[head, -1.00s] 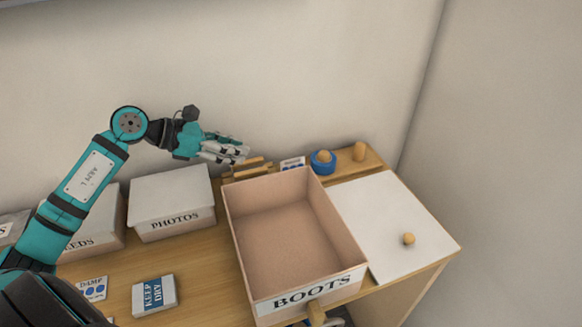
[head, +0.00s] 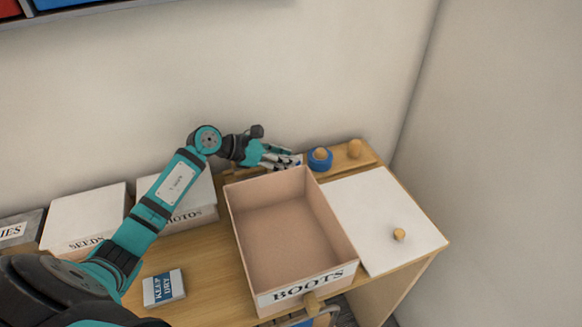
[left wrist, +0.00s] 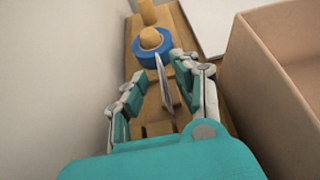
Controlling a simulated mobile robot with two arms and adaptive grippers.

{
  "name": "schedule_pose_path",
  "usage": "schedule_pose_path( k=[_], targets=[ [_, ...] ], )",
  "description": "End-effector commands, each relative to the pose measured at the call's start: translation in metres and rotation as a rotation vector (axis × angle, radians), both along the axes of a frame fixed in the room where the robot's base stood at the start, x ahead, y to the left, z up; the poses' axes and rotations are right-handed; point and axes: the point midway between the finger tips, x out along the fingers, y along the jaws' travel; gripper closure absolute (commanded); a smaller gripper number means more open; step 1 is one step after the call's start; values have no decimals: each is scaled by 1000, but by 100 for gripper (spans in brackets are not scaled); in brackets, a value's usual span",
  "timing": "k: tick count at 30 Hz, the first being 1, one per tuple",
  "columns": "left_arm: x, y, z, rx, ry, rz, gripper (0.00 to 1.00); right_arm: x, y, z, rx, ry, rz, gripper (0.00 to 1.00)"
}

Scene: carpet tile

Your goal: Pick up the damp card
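A thin pale card (left wrist: 163,83) stands almost edge-on in a slotted wooden rack in the left wrist view. My left gripper (left wrist: 160,76) is open around it, fingers on both sides. The right-hand fingers look close to the card; a gap shows on the left. I cannot tell whether they touch it. In the head view my left gripper (head: 288,158) is at the rack behind the BOOTS box and mostly covers this card. A printed DAMP card on the tabletop is now hidden behind my left arm. My right gripper is not in view.
A blue ring (head: 320,164) with a wooden knob and a wooden peg (head: 355,149) stand beyond the card. A white lid (head: 375,215), a KEEP DRY packet (head: 164,288) and the SEEDS box (head: 85,220) are nearby.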

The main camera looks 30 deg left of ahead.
Motion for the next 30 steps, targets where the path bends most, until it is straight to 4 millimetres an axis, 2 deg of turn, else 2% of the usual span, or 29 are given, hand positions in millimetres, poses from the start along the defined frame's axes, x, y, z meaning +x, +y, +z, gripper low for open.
schedule_pose_path(
  k=[7,14,25,30],
  targets=[
    [1,-1,-1,1,-1,0,70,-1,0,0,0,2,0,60],
    [1,-1,-1,1,-1,0,100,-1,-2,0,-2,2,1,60],
    [1,0,1,0,-2,0,100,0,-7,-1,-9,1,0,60],
    [2,1,21,5,-6,0,100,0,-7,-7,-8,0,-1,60]
  ],
)
